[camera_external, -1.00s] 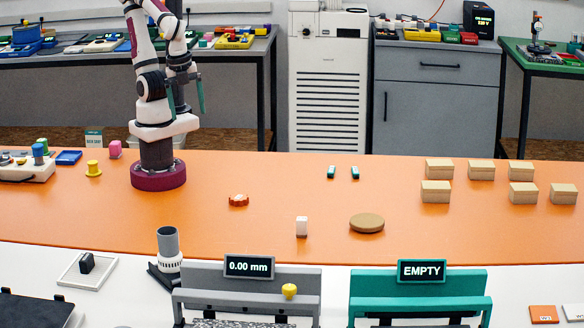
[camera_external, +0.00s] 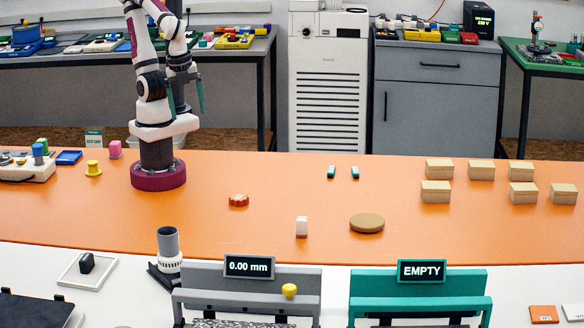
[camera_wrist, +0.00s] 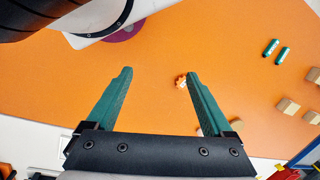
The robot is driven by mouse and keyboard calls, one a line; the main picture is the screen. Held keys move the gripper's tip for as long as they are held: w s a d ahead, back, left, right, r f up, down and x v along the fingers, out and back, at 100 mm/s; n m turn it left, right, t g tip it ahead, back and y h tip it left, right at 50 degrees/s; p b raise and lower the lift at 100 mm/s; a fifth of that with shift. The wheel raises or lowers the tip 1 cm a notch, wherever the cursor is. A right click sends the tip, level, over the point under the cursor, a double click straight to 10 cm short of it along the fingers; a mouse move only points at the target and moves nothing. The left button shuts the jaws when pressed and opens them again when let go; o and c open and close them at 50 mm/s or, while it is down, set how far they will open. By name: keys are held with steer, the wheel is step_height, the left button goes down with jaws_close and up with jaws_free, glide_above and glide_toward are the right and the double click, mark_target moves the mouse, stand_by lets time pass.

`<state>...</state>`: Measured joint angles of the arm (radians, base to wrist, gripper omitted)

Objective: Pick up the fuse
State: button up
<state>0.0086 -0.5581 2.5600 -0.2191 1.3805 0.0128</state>
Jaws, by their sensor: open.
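No object is labelled as a fuse. Two small teal cylinders with pale bands, a left one (camera_external: 331,172) and a right one (camera_external: 355,172), lie side by side on the orange mat and look most like fuses; I cannot tell which is meant. They also show at the upper right of the wrist view, one (camera_wrist: 271,47) beside the other (camera_wrist: 283,55). My gripper (camera_external: 186,95) is raised above my base, to their left, with teal fingers spread. In the wrist view my gripper (camera_wrist: 158,74) is open and empty over the mat.
An orange-red knobbly piece (camera_external: 238,201), a white block (camera_external: 301,228) and a brown disc (camera_external: 367,223) lie on the orange mat (camera_external: 280,175). Several wooden blocks (camera_external: 438,170) stand at right. Fixtures with displays, "0.00 mm" (camera_external: 248,267) and "EMPTY" (camera_external: 421,270), stand in front.

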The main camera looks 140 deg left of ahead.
steer(key=c, duration=0.3)
steer(key=w+d+f+n+h, duration=0.2)
steer(key=w+n+h, duration=0.6)
steer(key=w+n, duration=0.65)
steer(key=n+t+h, duration=0.4)
steer(key=n+t, duration=0.5)
steer(key=n, duration=0.9)
glide_toward(302, 218)
steer(key=x, duration=1)
steer(key=shift+f, duration=0.3)
